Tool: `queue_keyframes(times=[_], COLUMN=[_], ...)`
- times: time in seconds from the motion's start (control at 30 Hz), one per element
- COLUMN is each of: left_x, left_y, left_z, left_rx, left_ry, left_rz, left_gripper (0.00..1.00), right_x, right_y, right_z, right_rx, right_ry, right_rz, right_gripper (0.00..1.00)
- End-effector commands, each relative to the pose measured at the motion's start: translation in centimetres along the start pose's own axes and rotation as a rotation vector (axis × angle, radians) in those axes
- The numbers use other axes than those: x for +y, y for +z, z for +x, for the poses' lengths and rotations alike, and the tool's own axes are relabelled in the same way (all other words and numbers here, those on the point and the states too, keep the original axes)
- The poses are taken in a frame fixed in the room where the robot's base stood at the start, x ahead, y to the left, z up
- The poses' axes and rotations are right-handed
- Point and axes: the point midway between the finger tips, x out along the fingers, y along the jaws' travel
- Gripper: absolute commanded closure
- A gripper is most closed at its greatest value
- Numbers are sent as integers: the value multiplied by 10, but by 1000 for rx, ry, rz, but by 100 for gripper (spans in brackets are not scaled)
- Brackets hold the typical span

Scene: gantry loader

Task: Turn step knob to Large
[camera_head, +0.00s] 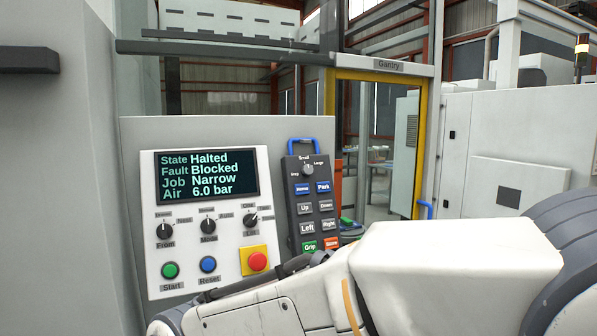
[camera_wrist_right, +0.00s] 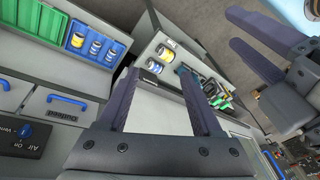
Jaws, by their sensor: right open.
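My right gripper (camera_wrist_right: 158,75) is open and empty in the right wrist view, over a tabletop with containers. A second gripper, which appears to be my left gripper (camera_wrist_right: 248,35), shows at the right of that view with its fingers apart. Neither gripper's fingers show in the head view.
Left of the pendant is a white panel (camera_head: 210,220) with a screen, knobs, buttons and a red emergency stop (camera_head: 258,261). My white arm fills the lower right foreground. A yellow-framed gantry door (camera_head: 378,74) stands behind.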

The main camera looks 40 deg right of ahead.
Motion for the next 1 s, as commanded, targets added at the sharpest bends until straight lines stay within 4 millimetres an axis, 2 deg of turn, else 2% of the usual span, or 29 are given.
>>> queue_keyframes(times=[0.03, 0.1, 0.17, 0.2, 0.27, 0.3, 0.37, 0.4, 0.5, 0.63, 0.7, 0.8, 1.0], left_x=[0, -1, -1, -1, -2, -2, -2, -2, -2, -3, -3, -3, -2], left_y=[0, 1, 1, 1, 1, 2, 2, 2, 2, 2, 2, 2, 2], left_z=[6, 11, 15, 18, 21, 24, 27, 29, 33, 36, 37, 36, 27], left_rx=[0, 0, 0, 0, 0, 0, 0, 0, 0, 0, 0, 0, 0], left_ry=[0, 0, 0, 0, 0, 0, 0, 0, 0, 0, 0, 0, 0], left_rz=[0, 0, 0, 1, 1, 1, 1, 1, 1, 1, 1, 1, 1], left_gripper=[50, 50, 50, 50, 50, 50, 50, 50, 50, 50, 50, 50, 50], right_x=[17, 46, 80, 105, 148, 178, 222, 249, 304, 348, 360, 369, 388], right_y=[-36, -85, -122, -142, -165, -175, -182, -183, -171, -149, -140, -136, -153], right_z=[-11, -36, -63, -84, -120, -146, -186, -213, -275, -332, -350, -362, -357], right_rx=[100, 244, 376, 465, 604, 697, 834, 922, 1113, 1287, 1341, 1377, 1377], right_ry=[-12, -29, -37, -39, -35, -29, -15, -4, 30, 68, 80, 89, 89], right_rz=[129, 305, 452, 546, 682, 765, 879, 944, 1072, 1169, 1195, 1213, 1217], right_gripper=[33, 33, 33, 33, 33, 33, 33, 33, 33, 33, 33, 33, 33])
